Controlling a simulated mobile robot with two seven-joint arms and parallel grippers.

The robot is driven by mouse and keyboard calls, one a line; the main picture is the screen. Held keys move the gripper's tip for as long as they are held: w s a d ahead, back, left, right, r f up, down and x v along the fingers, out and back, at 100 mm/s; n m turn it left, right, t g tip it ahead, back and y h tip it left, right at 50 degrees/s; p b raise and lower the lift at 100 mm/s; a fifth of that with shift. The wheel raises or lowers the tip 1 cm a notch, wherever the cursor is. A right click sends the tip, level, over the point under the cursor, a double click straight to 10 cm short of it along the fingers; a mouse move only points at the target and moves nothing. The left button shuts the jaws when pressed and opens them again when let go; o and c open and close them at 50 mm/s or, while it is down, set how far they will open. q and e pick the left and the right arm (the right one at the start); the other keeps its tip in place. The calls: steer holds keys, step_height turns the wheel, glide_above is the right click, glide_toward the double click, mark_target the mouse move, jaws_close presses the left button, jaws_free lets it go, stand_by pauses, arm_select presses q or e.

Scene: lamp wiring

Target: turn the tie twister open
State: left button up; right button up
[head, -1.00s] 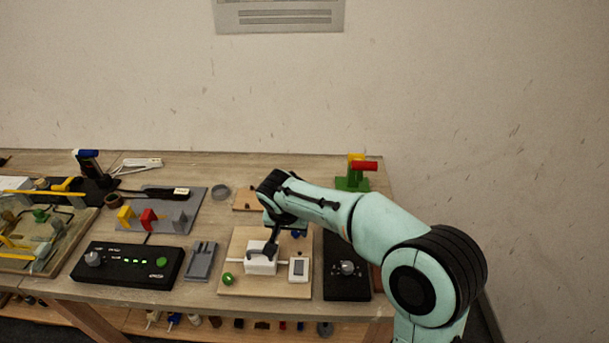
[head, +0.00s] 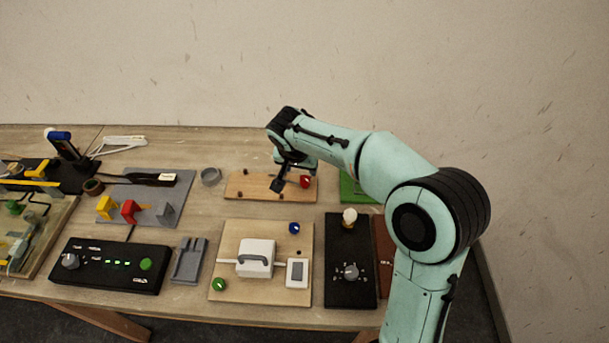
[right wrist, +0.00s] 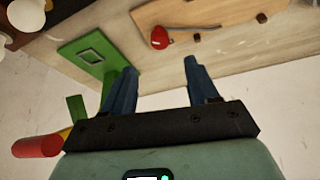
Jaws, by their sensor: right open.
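A small red knob (head: 305,182) sits on the wooden strip board (head: 245,184) at the back of the table; it may be the tie twister. In the right wrist view the red knob (right wrist: 159,38) lies beyond the fingertips, with a thin dark line running from it along the board. My right gripper (head: 279,185) is over this board, just left of the knob in the head view. In the right wrist view its blue fingers (right wrist: 160,66) are apart with nothing between them. My left gripper is not in view.
A green base (right wrist: 82,48) with a red cylinder (right wrist: 37,146) stands beside the board, mostly hidden by my arm in the head view. A white box with a handle (head: 255,258) and a black panel with a bulb (head: 350,250) are nearer the front.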

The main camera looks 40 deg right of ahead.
mark_target(305, 179)
steer(key=x, duration=1)
steer(key=shift+w+f, duration=0.1)
steer(key=shift+f, duration=0.1)
steer(key=c, duration=1)
steer(key=shift+c, duration=0.2)
steer(key=shift+d, duration=0.1)
